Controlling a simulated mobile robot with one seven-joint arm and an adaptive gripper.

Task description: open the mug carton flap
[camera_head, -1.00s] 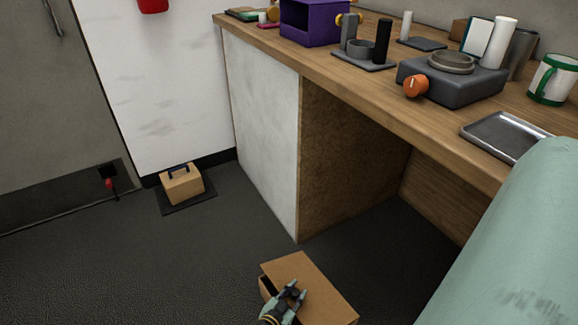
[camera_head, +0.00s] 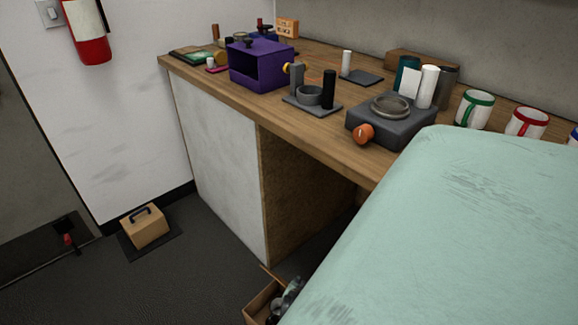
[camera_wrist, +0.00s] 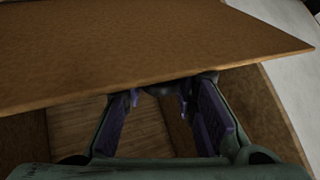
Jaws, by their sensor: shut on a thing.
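The mug carton (camera_head: 258,303) is a brown cardboard box on the floor at the bottom of the head view. My arm hides much of it. Its flap (camera_head: 271,274) stands up, seen nearly edge-on. In the wrist view the flap (camera_wrist: 140,45) spans the top of the picture, tilted over the carton's opening. The carton's inner wall (camera_wrist: 262,110) shows at the right, and no mug is visible inside. My gripper (camera_wrist: 168,92) is shut on the flap at its near edge; the exact contact is partly hidden. In the head view my gripper (camera_head: 287,295) shows only partly.
The wooden workbench (camera_head: 305,137) stands beyond the carton, holding a purple box (camera_head: 257,66), a grey device (camera_head: 388,125) and mugs (camera_head: 474,107). A small handled box (camera_head: 144,229) sits on a floor mat at left. Open dark floor lies left of the carton.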

